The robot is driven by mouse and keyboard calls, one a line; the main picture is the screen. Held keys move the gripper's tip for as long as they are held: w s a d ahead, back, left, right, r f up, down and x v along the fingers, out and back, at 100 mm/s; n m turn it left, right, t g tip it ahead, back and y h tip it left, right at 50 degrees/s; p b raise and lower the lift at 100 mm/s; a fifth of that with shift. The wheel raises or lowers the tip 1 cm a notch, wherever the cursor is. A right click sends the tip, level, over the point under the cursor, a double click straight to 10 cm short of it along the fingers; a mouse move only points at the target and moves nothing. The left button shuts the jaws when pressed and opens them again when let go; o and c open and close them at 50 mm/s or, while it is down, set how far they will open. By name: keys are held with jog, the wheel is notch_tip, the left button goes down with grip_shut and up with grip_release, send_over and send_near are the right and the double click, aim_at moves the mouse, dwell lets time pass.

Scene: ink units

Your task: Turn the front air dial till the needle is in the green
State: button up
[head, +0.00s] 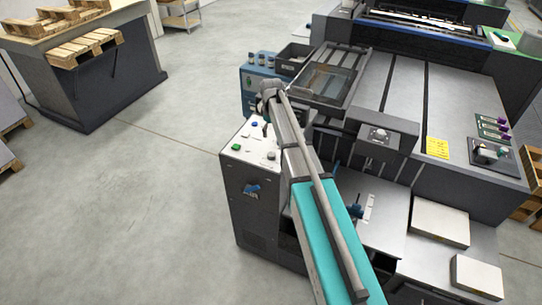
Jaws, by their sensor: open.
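The arm's far end, with my gripper (268,92), is over the left side of the press, in front of a blue panel. Its fingers are too small and crowded to make out clearly. The blue panel (257,75) carries small round fittings, too small to tell dial from gauge; no needle can be read. A grey cabinet (248,215) stands nearer, with a light top bearing buttons, including a green one (236,147) and a blue one (254,124). A blue handle or knob (252,190) is on its front face. I cannot tell which fitting is the front air dial.
My arm covers part of the press. A bench with wooden pallets (85,48) stands at the far left. The floor between is clear.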

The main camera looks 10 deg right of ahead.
aim_at(271, 154)
jog(key=shift+f+b, duration=6.15)
jog(key=shift+f, duration=0.2)
jog(key=c, duration=1.1)
jog(key=shift+c, duration=0.2)
jog(key=shift+m, duration=1.9)
